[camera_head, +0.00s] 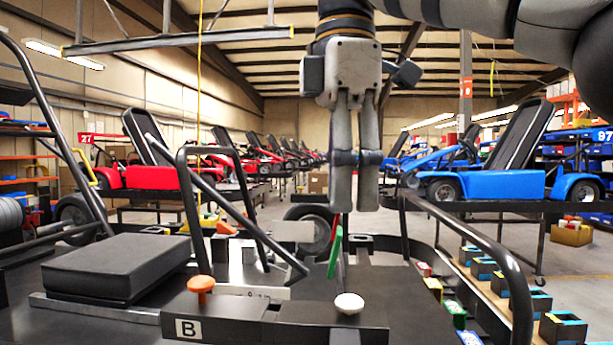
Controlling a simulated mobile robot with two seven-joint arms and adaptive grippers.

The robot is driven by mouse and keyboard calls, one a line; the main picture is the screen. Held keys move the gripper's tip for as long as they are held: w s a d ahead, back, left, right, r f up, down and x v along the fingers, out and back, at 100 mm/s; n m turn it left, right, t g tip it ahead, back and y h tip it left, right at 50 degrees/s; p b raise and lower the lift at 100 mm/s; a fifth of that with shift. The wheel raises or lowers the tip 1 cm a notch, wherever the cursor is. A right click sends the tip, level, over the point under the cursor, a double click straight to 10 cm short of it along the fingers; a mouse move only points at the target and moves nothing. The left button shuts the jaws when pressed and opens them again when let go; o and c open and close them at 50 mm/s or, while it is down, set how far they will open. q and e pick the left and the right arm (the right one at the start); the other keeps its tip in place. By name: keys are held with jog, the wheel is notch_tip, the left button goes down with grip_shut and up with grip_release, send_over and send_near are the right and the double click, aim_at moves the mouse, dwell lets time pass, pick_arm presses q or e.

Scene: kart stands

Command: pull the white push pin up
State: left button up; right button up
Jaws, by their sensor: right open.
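The white push pin (349,303) has a round mushroom-like head. It sits on the right part of a dark block (275,318) near the bottom of the head view, with its head just above the block's top. My right gripper (356,203) hangs from above, fingers pointing down, above the white pin in the picture and apart from it. It is open, with a narrow gap between the fingers, and nothing shows in it. My left gripper is not in view.
An orange pin (201,286) stands at the left of the same block, by a "B" label (187,328). A green lever (335,252) rises behind the white pin. Black tube rails (500,257) flank the kart frame. A dark seat pad (117,266) lies at left.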

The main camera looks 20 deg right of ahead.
send_over(346, 298)
jog(key=f, duration=0.4)
jog(key=shift+s+f, duration=0.15)
jog(key=shift+s, duration=0.15)
jog(key=f, duration=0.5)
jog(key=f+b, duration=0.1)
jog(key=f, duration=0.1)
jog(key=shift+w+f, duration=0.15)
jog(key=shift+w, duration=0.1)
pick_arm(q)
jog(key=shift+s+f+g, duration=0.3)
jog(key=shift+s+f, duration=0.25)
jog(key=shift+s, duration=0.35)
pick_arm(e)
grip_shut()
